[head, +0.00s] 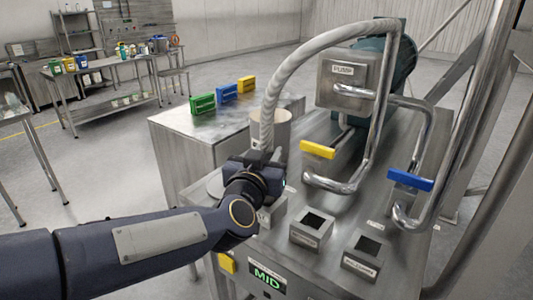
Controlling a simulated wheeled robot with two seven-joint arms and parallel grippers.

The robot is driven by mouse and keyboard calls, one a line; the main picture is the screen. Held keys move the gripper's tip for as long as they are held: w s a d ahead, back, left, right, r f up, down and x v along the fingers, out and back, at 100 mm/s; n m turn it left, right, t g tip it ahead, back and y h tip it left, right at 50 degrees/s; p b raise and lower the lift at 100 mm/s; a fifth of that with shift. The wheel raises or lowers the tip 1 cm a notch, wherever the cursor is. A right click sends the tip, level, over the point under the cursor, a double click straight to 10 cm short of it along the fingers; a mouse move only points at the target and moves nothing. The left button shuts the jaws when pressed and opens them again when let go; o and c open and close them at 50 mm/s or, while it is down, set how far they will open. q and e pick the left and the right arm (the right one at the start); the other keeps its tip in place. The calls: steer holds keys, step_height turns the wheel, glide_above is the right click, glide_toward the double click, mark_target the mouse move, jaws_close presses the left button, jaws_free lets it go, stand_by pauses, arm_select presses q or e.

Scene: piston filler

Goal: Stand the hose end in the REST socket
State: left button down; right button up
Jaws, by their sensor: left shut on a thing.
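The ribbed grey hose (300,56) arches from the pump side at the upper right over to the left and down to my left gripper (262,160). My left gripper is shut on the hose's lower end, which the jaws mostly hide. Two square metal sockets with dark openings stand on the steel deck: one (312,228) to the right of and nearer than the gripper, the other (362,256) further right. Their small labels are too blurred to read, so I cannot tell which is REST. Another metal block (271,207) is partly hidden by my wrist. My right gripper is out of view.
The pump box (350,78), bent steel pipes (345,185), a yellow handle (318,149) and a blue handle (410,180) crowd the right. A beige cylinder (277,128) stands behind the hose. A panel display reads MID (268,279). Coloured bins stand on the left bench (165,130).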

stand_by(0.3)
arm_select(q)
steer(key=shift+f, duration=0.4)
steer(key=shift+f+b, duration=1)
steer(key=shift+b, duration=0.05)
steer(key=c, duration=1)
jaws_free()
